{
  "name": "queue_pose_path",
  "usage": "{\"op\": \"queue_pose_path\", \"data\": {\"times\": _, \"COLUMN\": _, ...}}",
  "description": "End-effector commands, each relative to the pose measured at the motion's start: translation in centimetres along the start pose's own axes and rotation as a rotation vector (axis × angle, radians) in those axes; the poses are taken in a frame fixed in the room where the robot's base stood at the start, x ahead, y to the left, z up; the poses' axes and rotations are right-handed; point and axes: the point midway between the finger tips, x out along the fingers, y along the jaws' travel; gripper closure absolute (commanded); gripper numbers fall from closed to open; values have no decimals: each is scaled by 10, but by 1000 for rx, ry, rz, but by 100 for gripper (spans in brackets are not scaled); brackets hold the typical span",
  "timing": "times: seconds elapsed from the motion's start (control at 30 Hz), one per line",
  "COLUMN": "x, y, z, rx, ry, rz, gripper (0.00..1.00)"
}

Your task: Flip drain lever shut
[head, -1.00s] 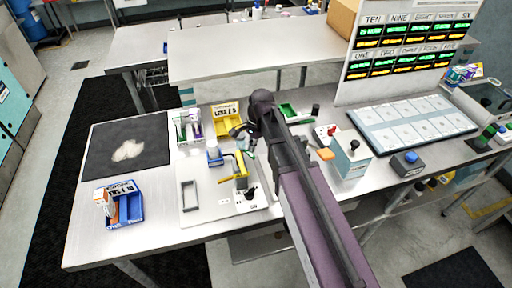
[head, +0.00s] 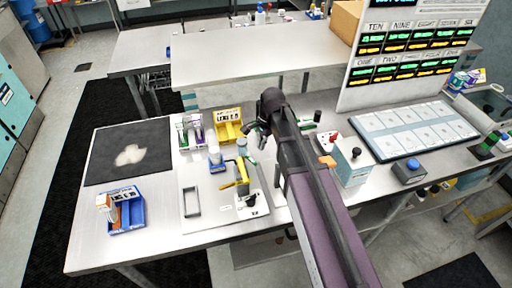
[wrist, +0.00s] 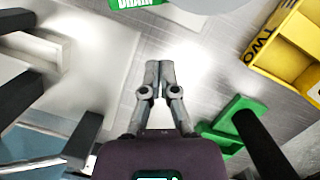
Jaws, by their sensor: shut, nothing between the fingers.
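A small fixture with a yellow lever (head: 242,172) stands on a pale base plate (head: 222,208) at the front middle of the bench. One yellow arm points up and another sticks out to the left. I cannot tell for sure which part is the drain lever. A green label reading DRAIN (wrist: 138,3) is cut by the top edge of the wrist view. My gripper (head: 255,139) is behind and right of the fixture, apart from it. In the wrist view my gripper (wrist: 158,76) has its fingertips together over bare metal, holding nothing.
A yellow bin (head: 228,130) stands behind the fixture; it shows at the wrist view's upper right (wrist: 285,45). A green holder (wrist: 232,128) and a dark post are close right of my fingers. A blue bin (head: 130,212) and dark mat (head: 105,165) lie left.

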Motion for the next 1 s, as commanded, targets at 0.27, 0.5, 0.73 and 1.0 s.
{"op": "queue_pose_path", "data": {"times": 0.27, "x": -30, "y": 0, "z": 2, "rx": -1, "ry": -1, "rz": 0, "gripper": 100}}
{"op": "queue_pose_path", "data": {"times": 0.5, "x": -50, "y": -1, "z": 2, "rx": -1, "ry": -1, "rz": 0, "gripper": 100}}
{"op": "queue_pose_path", "data": {"times": 0.73, "x": -70, "y": -1, "z": 3, "rx": -1, "ry": -1, "rz": 0, "gripper": 100}}
{"op": "queue_pose_path", "data": {"times": 1.0, "x": -89, "y": -1, "z": 3, "rx": -1, "ry": -1, "rz": 0, "gripper": 100}}
